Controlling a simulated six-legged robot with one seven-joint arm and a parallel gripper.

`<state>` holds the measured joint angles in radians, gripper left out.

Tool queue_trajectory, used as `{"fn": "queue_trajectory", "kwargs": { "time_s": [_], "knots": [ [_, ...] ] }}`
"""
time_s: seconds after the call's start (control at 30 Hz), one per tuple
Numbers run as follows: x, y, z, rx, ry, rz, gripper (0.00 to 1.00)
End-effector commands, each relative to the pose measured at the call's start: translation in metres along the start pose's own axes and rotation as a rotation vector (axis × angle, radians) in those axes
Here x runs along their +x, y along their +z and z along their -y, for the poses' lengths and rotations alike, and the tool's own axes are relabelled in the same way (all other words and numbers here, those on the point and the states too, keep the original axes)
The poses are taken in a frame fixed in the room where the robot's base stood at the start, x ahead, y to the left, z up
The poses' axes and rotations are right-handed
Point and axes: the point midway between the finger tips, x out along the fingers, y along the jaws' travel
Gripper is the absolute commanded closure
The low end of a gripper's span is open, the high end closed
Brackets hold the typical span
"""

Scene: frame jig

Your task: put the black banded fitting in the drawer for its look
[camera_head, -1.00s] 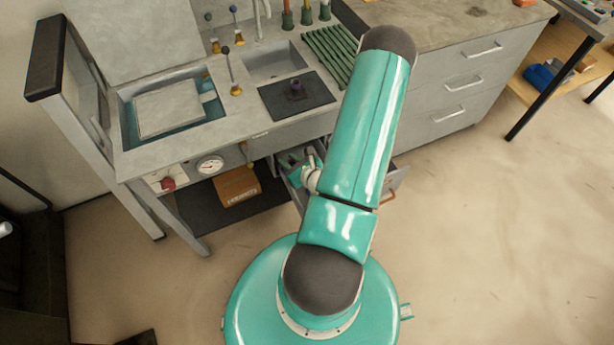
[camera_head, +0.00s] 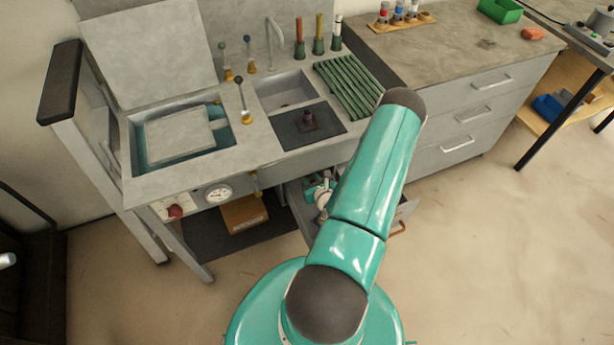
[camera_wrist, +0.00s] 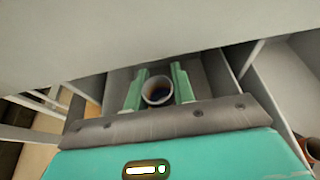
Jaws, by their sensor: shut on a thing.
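In the wrist view, my gripper (camera_wrist: 159,88) has its two green fingers on either side of a round, hollow fitting (camera_wrist: 158,101) and is shut on it. The fitting shows a pale brownish rim and a dark inside; its outer side and any band are hidden. It is over or within a grey open drawer (camera_wrist: 222,72), and I cannot tell whether it touches the bottom. In the head view, the open drawer (camera_head: 301,208) juts out under the counter, with my gripper (camera_head: 316,187) partly showing there behind my arm. The held fitting cannot be made out in that view.
A dark purple piece (camera_head: 307,121) stands on a black plate (camera_head: 290,130) on the counter. An orange-brown piece (camera_wrist: 314,148) shows at the right in the wrist view. A cardboard box (camera_head: 244,213) sits on the lower shelf. The floor at right is clear.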

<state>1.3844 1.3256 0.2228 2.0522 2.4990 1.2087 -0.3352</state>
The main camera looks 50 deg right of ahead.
Motion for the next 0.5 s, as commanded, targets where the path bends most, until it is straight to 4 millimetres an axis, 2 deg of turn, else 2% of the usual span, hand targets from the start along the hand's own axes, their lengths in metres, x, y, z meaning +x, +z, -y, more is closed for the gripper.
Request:
{"fn": "queue_trajectory", "kwargs": {
  "time_s": [0.3,0.5],
  "knots": [
    [0.040,-0.007,0.000,0.000,0.000,0.001,1.00],
    [0.045,-0.008,0.001,-0.001,0.000,0.002,1.00]
  ]
}}
